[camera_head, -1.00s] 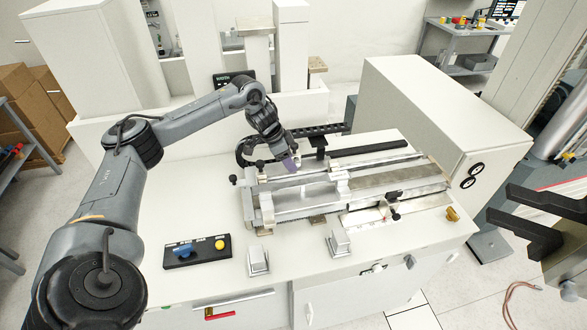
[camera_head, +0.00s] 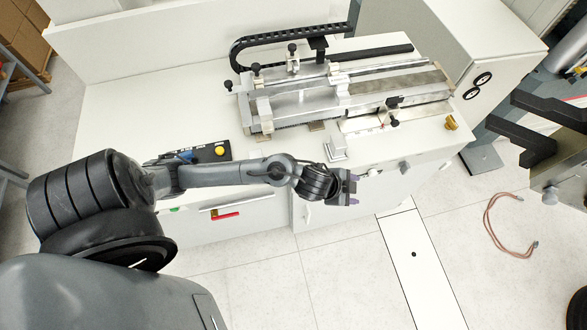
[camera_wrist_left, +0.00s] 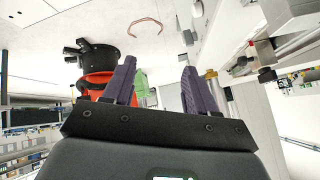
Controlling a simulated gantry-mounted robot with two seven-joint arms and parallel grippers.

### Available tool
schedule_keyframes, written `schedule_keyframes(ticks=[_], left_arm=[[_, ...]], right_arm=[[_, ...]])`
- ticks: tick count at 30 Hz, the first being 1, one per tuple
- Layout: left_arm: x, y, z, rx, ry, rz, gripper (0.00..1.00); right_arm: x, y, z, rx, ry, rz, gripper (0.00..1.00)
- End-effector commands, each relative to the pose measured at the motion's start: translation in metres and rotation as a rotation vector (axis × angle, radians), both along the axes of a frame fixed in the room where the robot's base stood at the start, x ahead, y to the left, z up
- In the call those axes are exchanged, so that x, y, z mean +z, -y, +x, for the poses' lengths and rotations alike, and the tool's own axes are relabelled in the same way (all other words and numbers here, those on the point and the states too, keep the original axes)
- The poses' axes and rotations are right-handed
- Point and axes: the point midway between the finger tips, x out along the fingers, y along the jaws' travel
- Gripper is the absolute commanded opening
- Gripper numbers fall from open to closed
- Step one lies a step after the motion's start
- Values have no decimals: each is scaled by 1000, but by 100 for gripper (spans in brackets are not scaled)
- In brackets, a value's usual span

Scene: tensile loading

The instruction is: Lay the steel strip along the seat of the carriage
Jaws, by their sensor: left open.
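The metal carriage assembly (camera_head: 300,103) lies on the white bench, with long rails and several clamps and black knobs. A long flat grey-brown plate (camera_head: 400,88) runs along its right part; I cannot tell whether this is the steel strip or part of the seat. My left gripper (camera_head: 352,189) hangs in front of the bench, below and apart from the carriage. In the left wrist view its two purple fingers (camera_wrist_left: 158,88) stand apart with nothing between them. My right gripper is not in view.
A control box (camera_head: 215,151) with a yellow button sits on the bench's front left. A small metal block (camera_head: 336,150) stands near the front edge. A white cabinet (camera_head: 470,50) stands at the right. Dark prongs (camera_head: 530,140) stick out at the right.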

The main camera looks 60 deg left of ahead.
Motion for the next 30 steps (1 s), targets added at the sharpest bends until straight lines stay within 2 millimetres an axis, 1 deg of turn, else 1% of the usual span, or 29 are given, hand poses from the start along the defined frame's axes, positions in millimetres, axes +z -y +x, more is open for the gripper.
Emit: schedule_keyframes(ticks=[1, 2, 3, 5, 6, 9, 12, 15, 18, 26, 30], left_arm=[[1, 11, -25, 67, -33, -34, 57], [3, 12, -37, 111, -56, -41, 57], [4, 11, -55, 165, -93, -52, 57], [6, 7, -80, 244, -155, -69, 57], [7, 4, -97, 289, -200, -78, 57], [8, -4, -134, 382, -303, -103, 57], [10, -10, -161, 441, -382, -120, 57], [11, -13, -176, 473, -426, -131, 57], [11, -14, -182, 482, -445, -134, 57], [11, -14, -181, 482, -445, -133, 57], [20, -14, -181, 482, -445, -133, 57]], right_arm=[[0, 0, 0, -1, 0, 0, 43], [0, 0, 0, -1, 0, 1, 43], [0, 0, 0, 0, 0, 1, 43], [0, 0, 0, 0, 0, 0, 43], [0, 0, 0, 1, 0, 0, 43], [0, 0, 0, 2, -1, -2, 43], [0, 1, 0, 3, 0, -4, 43], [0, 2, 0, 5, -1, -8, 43], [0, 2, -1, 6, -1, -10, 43], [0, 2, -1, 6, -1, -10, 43], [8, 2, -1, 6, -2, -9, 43]])
